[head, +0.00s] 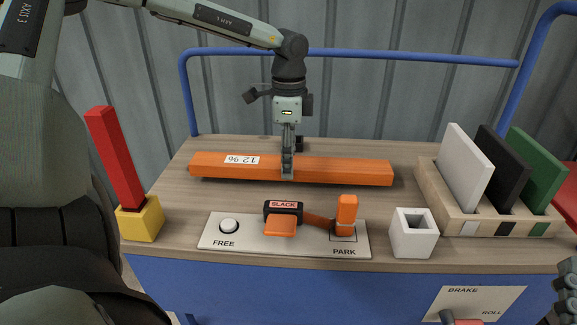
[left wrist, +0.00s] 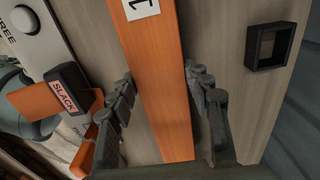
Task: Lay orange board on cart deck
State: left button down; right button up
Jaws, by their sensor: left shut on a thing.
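The long orange board (head: 345,171) lies level along the wooden cart deck (head: 400,150), on it or very close above it; I cannot tell which. A white label with "12 96" is on its left part. My left gripper (head: 287,172) comes down from above and is shut on the board near its middle. In the left wrist view the board (left wrist: 155,70) runs between the two fingers (left wrist: 160,90). A dark piece at the lower right edge of the head view may be my right gripper (head: 567,290); its fingers do not show clearly.
In front stands a FREE/PARK plate (head: 215,232) with a SLACK buckle (head: 283,208) and orange strap. A red bar (head: 115,155) stands in a yellow block (head: 140,220). A white square holder (head: 413,235) and a rack (head: 430,190) of boards are right. A black square frame (left wrist: 250,48) sits behind.

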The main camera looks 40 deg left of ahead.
pick_arm(q)
jog(key=shift+f, duration=0.85)
pick_arm(e)
jog(key=shift+s+r, duration=0.1)
jog(key=shift+r, duration=0.15)
pick_arm(q)
jog(key=shift+f, duration=0.1)
jog(key=c, duration=0.7)
grip_release()
pick_arm(e)
jog(key=shift+r+t, duration=0.15)
jog(key=shift+t, duration=0.15)
pick_arm(q)
notch_tip(320, 180, up, 12)
jog(key=p, duration=0.1)
pick_arm(e)
jog(key=f+g, duration=0.1)
jog(key=w+d+f+g+h, duration=0.1)
jog(key=f, duration=0.3)
jog(key=shift+w+d+f+g, duration=0.15)
jog(key=shift+w+g, duration=0.2)
jog(key=shift+g, duration=0.05)
